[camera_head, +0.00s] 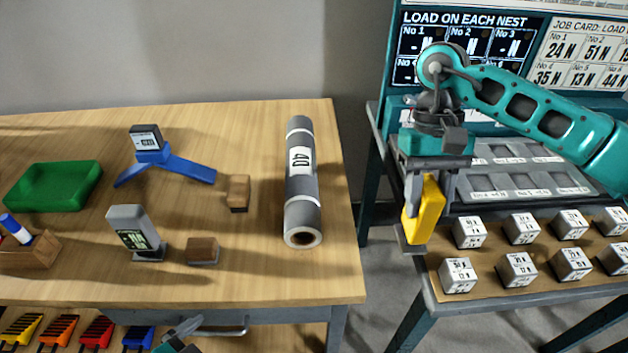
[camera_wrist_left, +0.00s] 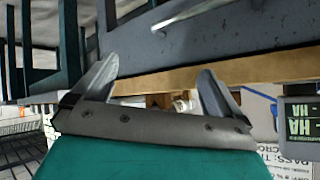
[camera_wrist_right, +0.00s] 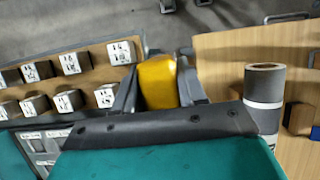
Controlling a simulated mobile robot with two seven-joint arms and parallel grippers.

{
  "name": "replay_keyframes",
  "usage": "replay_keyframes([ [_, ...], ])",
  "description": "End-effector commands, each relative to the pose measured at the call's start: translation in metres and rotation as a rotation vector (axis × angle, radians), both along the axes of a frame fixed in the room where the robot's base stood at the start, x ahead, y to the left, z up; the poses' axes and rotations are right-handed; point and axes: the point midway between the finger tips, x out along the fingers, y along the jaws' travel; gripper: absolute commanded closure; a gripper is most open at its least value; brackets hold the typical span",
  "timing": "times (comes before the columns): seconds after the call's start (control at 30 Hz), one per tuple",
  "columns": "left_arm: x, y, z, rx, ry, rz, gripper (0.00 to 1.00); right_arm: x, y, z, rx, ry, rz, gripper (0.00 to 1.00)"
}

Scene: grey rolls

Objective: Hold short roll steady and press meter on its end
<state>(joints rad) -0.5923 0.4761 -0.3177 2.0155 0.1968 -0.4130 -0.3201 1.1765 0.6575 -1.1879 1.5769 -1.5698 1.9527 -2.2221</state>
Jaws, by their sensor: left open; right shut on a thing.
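A grey roll (camera_head: 301,205) with a white label reading 40 lies on the wooden table near its right edge, its hollow end facing me. It also shows in the right wrist view (camera_wrist_right: 264,85). My right gripper (camera_head: 422,215) is shut on a yellow body (camera_head: 430,206), right of the table and in front of the small blocks; I cannot tell for sure whether this is the meter. The yellow body also shows between the fingers in the right wrist view (camera_wrist_right: 157,82). My left gripper (camera_wrist_left: 158,75) is open and empty, low by the table's front; only its tip shows in the head view (camera_head: 180,338).
On the table stand a grey device with a screen (camera_head: 133,232), a blue stand (camera_head: 165,163), two wooden blocks (camera_head: 238,190) (camera_head: 202,250) and a green tray (camera_head: 55,186). Several white-labelled cubes (camera_head: 470,232) stand on the right bench. A gap separates the tables.

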Motion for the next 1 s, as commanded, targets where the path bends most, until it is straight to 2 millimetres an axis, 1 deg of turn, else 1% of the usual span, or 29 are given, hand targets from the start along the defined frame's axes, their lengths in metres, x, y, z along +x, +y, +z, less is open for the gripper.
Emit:
replay_keyframes([
  [0.03, -0.007, 0.001, 0.0, 0.046, 0.002, -0.082, 0.0, 0.0, 0.0, 0.0, 0.0, -0.001, 0.0, 1.0],
  [0.1, -0.017, 0.001, -0.001, 0.097, 0.008, -0.182, 0.0, 0.0, 0.0, 0.0, 0.0, -0.001, 0.0, 1.0],
  [0.3, -0.044, 0.006, -0.005, 0.223, 0.029, -0.434, 0.0, 0.0, 0.0, 0.0, 0.0, -0.001, 0.0, 1.0],
  [0.4, -0.048, 0.005, -0.009, 0.285, 0.04, -0.564, 0.0, 0.0, 0.0, -0.001, 0.0, -0.001, 0.0, 1.0],
  [0.57, -0.037, -0.011, -0.013, 0.336, 0.036, -0.709, 0.0, 0.0, 0.0, -0.001, 0.001, -0.001, 0.0, 1.0],
  [0.73, -0.017, -0.036, -0.012, 0.381, 0.01, -0.892, 0.0, 0.0, 0.0, -0.002, 0.0, -0.001, 0.0, 1.0],
  [0.87, -0.003, -0.06, -0.005, 0.414, -0.029, -1.078, 0.0, 0.0, 0.0, -0.002, 0.0, -0.001, 0.0, 1.0],
  [1.0, 0.011, -0.087, 0.008, 0.441, -0.093, -1.297, 0.0, 0.0, 0.0, -0.003, 0.0, -0.001, 0.0, 1.0],
])
